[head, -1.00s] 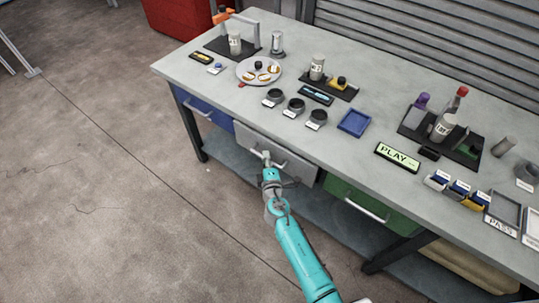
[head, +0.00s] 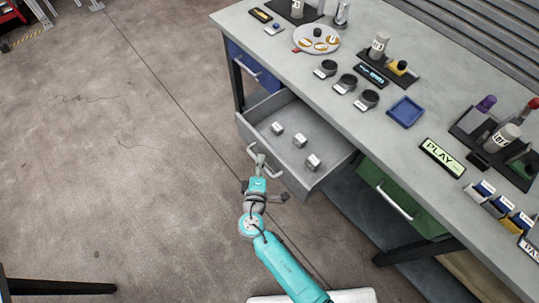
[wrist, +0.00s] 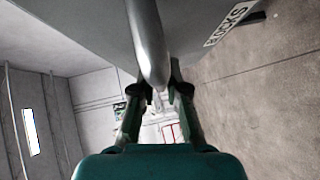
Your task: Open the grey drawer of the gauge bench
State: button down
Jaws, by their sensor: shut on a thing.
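The grey drawer (head: 318,136) of the gauge bench (head: 297,62) stands well out from under the worktop, its inside in view. Several small pale labelled blocks lie in it, among them one near the right front (head: 313,162). My gripper (head: 259,161) is at the drawer's front, shut on the bar handle (head: 276,174). In the wrist view the two fingers (wrist: 158,92) close around the grey handle bar (wrist: 148,42). The drawer front there carries a label reading BLOCKS (wrist: 231,24).
A blue drawer (head: 256,70) to the left and a green drawer (head: 400,200) to the right are shut. The floor at the left is largely clear.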

jog(key=shift+s+a, duration=0.3)
jog(key=shift+a, duration=0.1)
jog(key=c, duration=1.2)
grip_release()
jog(key=s, duration=0.4)
jog(key=s+a+r, duration=0.1)
jog(key=s, duration=0.6)
jog(key=shift+s+a+r, duration=0.3)
jog(key=shift+s+a, duration=0.05)
